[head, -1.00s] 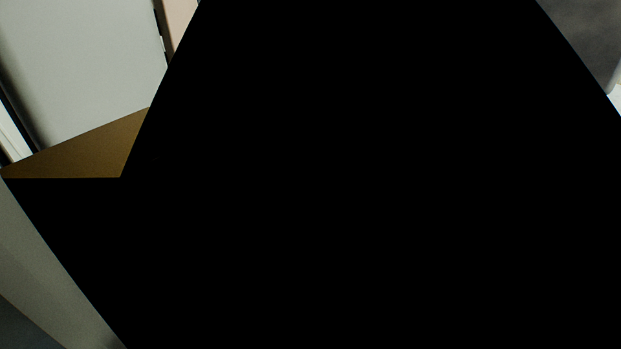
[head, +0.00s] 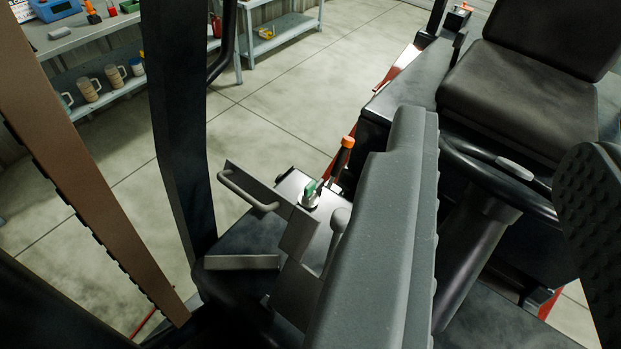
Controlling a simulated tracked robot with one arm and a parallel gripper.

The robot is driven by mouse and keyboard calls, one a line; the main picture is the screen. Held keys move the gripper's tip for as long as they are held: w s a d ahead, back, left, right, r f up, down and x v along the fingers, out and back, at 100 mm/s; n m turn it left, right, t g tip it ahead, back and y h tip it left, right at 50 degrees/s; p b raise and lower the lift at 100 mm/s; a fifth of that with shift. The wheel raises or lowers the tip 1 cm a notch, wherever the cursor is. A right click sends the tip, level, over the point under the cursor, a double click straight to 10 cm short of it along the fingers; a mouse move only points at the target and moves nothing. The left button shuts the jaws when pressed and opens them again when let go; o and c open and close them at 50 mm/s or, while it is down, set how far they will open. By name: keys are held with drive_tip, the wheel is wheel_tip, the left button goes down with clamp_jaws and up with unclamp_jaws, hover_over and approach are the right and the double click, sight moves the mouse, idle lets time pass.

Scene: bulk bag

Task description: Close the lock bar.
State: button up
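My gripper (head: 500,135) is open and empty. Its left finger is a long grey block rising from the bottom middle with a ribbed inner side; its right finger is a dark dimpled pad at the right edge. Left of it is a grey control console (head: 318,225) with a green key-like knob (head: 309,192) and a red lever with an orange tip (head: 346,144). A plate with a grey bar-shaped handle (head: 247,192) is at the console's left side, apart from my gripper. I cannot tell for sure which part is the lock bar. My left finger hides part of the console.
A black seat (head: 525,85) and a steering wheel (head: 510,165) are behind and between the fingers. A dark post (head: 178,130) and a brown notched panel (head: 85,170) stand at left. Shelves with mugs (head: 88,88) are at the back left. Open floor (head: 290,110) lies beyond.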

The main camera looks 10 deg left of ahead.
sight(258, 208)
drive_tip(key=w+d+n+t+h+p, duration=0.15)
drive_tip(key=w+d+n, duration=0.25)
drive_tip(key=w, duration=0.5)
drive_tip(key=w+a+f+n+y+p, duration=0.1)
drive_tip(key=w+a+f+n+y, duration=0.2)
drive_tip(key=w+f+n+y, duration=0.35)
drive_tip(key=s+a+f+n+g+y+p, duration=0.1)
drive_tip(key=a+f+n+g+y, duration=0.2)
drive_tip(key=f, duration=0.5)
drive_tip(key=s+a+f+n+g+y+p, duration=0.1)
drive_tip(key=a+f+n+g+y, duration=0.15)
drive_tip(key=f, duration=0.65)
drive_tip(key=s+a+f+n+g+y, duration=0.2)
drive_tip(key=f+n+g+y, duration=0.15)
drive_tip(key=f, duration=0.45)
drive_tip(key=shift+t+h, duration=0.35)
drive_tip(key=shift+h, duration=0.05)
drive_tip(key=p+x, duration=0.1)
drive_tip(key=x, duration=1.3)
drive_tip(key=shift+w, duration=0.1)
clamp_jaws()
